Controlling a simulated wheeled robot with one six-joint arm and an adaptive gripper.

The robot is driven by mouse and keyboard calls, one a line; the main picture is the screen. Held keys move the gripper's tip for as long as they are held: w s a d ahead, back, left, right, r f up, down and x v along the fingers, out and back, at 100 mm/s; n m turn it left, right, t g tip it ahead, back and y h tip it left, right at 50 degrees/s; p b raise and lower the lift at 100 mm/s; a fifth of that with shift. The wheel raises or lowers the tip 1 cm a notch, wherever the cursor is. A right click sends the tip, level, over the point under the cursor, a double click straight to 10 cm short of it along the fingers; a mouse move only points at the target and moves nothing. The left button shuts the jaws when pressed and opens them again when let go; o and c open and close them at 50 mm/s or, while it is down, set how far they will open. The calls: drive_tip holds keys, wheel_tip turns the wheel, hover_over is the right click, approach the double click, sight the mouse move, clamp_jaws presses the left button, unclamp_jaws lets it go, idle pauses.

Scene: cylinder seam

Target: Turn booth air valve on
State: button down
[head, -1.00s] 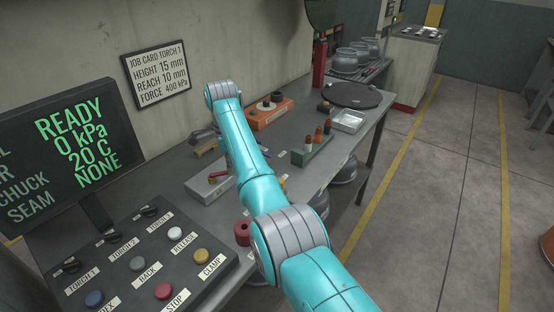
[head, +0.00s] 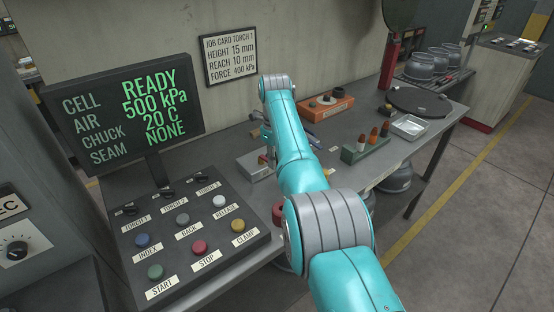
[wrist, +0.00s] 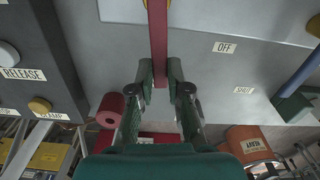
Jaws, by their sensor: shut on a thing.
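The booth air valve's red handle (wrist: 158,42) runs up the middle of the wrist view, above a grey valve block. My gripper (wrist: 160,80) is shut on the handle, one finger on each side of it. In the head view the grey block (head: 256,167) is partly hidden behind my teal arm. The display screen (head: 125,112) reads READY, AIR 500 kPa, CHUCK 20 C and SEAM NONE.
A button panel (head: 190,270) stands at the front left, below the screen. A red cylinder (wrist: 110,108) is close to my gripper's left finger. An orange block (head: 325,108), a green rack (head: 365,148) and a metal tray (head: 410,126) stand further along the bench.

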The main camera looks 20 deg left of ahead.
drive_tip(key=shift+s+a+m, duration=0.2)
drive_tip(key=shift+s+m, duration=0.2)
drive_tip(key=shift+m, duration=0.4)
drive_tip(key=c, duration=1.1)
unclamp_jaws()
wheel_tip(320, 180, up, 12)
drive_tip(key=shift+f, duration=0.1)
